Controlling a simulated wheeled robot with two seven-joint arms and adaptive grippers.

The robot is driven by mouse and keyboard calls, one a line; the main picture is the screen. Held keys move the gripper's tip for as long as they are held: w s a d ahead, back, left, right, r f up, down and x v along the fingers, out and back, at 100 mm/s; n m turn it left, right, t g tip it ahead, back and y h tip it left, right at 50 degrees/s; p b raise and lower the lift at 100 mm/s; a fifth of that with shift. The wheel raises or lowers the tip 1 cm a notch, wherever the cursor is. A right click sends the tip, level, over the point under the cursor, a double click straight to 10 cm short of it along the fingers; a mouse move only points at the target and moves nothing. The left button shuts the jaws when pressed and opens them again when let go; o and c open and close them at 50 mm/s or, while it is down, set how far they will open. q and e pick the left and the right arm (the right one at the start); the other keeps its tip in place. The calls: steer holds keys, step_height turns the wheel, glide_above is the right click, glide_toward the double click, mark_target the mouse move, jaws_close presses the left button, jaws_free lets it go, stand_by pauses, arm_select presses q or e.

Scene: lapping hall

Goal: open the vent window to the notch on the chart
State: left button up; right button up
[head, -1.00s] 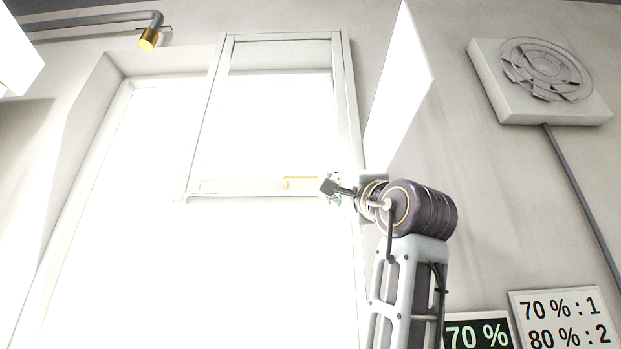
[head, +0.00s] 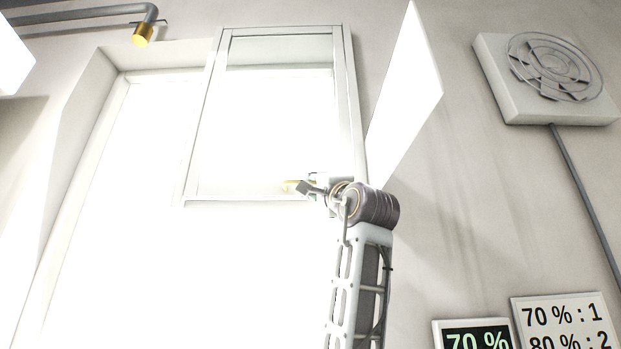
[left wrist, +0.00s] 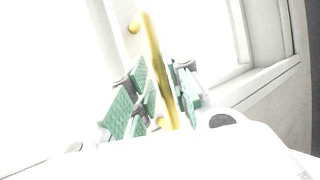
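The vent window (head: 345,110) is a pale framed pane high in the wall, its glass washed out white. Its yellow handle (head: 291,185) is at the bottom rail, partly covered by my left gripper (head: 303,187). In the left wrist view the handle (left wrist: 153,50) is a yellow bar running between the green finger pads of my left gripper (left wrist: 162,85). The fingers are apart, with pads on both sides of the bar. The chart (head: 565,320) reads "70 % : 1" and "80 % : 2". A dark display (head: 476,337) beside it reads "70 %". My right gripper is out of view.
A bright white slanted panel (head: 405,95) stands just right of the window. A round fan unit (head: 548,75) with a cable (head: 585,190) is on the right wall. A grey pipe with a yellow end (head: 143,35) is at upper left.

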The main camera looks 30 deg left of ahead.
arm_select(q)
steer(key=shift+p+x, duration=0.35)
steer(key=shift+x, duration=0.85)
jaws_close()
